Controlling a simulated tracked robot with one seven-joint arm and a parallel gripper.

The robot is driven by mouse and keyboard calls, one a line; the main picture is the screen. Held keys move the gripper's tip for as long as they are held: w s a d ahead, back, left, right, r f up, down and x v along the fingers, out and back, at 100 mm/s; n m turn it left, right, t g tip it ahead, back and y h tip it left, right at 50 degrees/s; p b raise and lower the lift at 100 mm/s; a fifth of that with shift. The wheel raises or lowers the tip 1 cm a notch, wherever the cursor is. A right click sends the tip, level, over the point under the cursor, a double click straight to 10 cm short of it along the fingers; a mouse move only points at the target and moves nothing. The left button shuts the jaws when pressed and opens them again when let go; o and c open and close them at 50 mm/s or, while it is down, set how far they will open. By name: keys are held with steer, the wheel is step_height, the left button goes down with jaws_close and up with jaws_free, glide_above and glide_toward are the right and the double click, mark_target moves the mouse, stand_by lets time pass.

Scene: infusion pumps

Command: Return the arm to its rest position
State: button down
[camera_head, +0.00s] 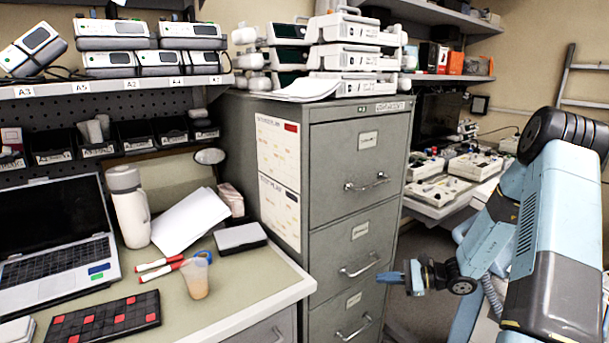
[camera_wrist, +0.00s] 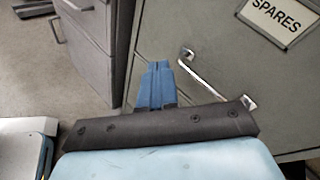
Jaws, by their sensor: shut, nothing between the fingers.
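My light-blue and black arm reaches in from the right side of the head view. My gripper (camera_head: 386,277) is at its lower end, pointing left in front of the grey filing cabinet (camera_head: 346,150), near the lower drawers. In the wrist view my gripper (camera_wrist: 158,66) shows as blue fingers closed together with nothing between them. The cabinet front (camera_wrist: 225,60) is behind it, with a drawer handle (camera_wrist: 200,75) to the right of the fingers. Whether the fingertips touch the cabinet is not clear; they seem apart from it.
A desk (camera_head: 262,290) at left holds a laptop (camera_head: 55,235), a white bottle (camera_head: 129,206) and a cup (camera_head: 195,278). Infusion pumps (camera_head: 345,57) are stacked on the cabinet. A bench (camera_head: 440,203) with devices stands behind my arm. Some floor (camera_head: 425,265) shows right of the cabinet.

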steer(key=s+a+r+n+g+h, duration=0.35)
steer(key=s+r+n, duration=0.25)
steer(key=r, duration=0.5)
steer(key=s+d+r+n+t+h, duration=0.1)
steer(key=s+r+n+h, duration=0.4)
steer(key=s+r, duration=0.6)
steer(key=s+d+r+n+t+h, duration=0.1)
steer(key=s+r+n+t+h, duration=0.2)
steer(key=s+r, duration=0.9)
steer(key=s+n+h, duration=0.1)
steer(key=h, duration=0.2)
steer(key=shift+d+r+n+t, duration=0.25)
steer(key=shift+d+n+t, duration=0.05)
steer(key=shift+n+t, duration=0.1)
